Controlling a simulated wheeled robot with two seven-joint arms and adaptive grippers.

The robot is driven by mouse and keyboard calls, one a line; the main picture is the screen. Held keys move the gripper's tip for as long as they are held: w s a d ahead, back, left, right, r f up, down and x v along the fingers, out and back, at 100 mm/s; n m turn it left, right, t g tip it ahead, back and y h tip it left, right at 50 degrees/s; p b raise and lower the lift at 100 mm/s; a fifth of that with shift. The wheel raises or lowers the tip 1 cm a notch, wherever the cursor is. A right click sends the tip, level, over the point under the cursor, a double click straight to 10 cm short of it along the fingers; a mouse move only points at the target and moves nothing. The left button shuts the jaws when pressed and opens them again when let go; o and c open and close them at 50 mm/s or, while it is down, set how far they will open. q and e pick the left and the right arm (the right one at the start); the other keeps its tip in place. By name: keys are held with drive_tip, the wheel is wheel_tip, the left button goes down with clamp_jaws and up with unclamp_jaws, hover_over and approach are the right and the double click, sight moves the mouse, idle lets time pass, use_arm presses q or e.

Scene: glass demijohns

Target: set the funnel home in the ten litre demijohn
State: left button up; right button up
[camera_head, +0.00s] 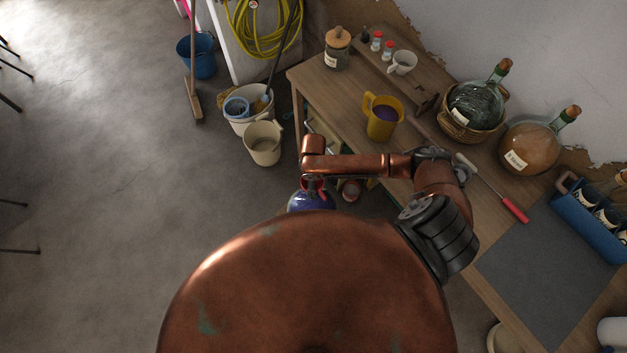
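I cannot pick out the funnel in this view. A round green glass demijohn (476,103) with a cork sits in a wicker basket (457,127) at the back of the bench. A round demijohn with amber contents (533,146), a cork and a pale label stands to its right. I cannot read the label, so I cannot tell which is the ten litre one. A copper arm of mine (355,165), taken as the right, folds over the bench's front edge. Grey metal parts show beside it, but its fingers cannot be made out. My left gripper is out of view.
A yellow jug (381,122) stands left of the basket. A red-handled tool (514,209) lies by a dark mat (545,270). A blue carrier with bottles (584,222) is at the right.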

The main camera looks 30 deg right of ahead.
drive_tip(key=shift+f+b, duration=1.15)
drive_tip(key=shift+f, duration=1.25)
idle(0.4)
drive_tip(key=shift+s+f, duration=0.1)
drive_tip(key=shift+f, duration=0.15)
idle(1.3)
drive_tip(key=o, duration=1.9)
drive_tip(key=shift+r+p, duration=0.15)
drive_tip(key=shift+p, duration=0.25)
drive_tip(key=shift+r+p, duration=2.95)
drive_tip(key=shift+p, duration=0.1)
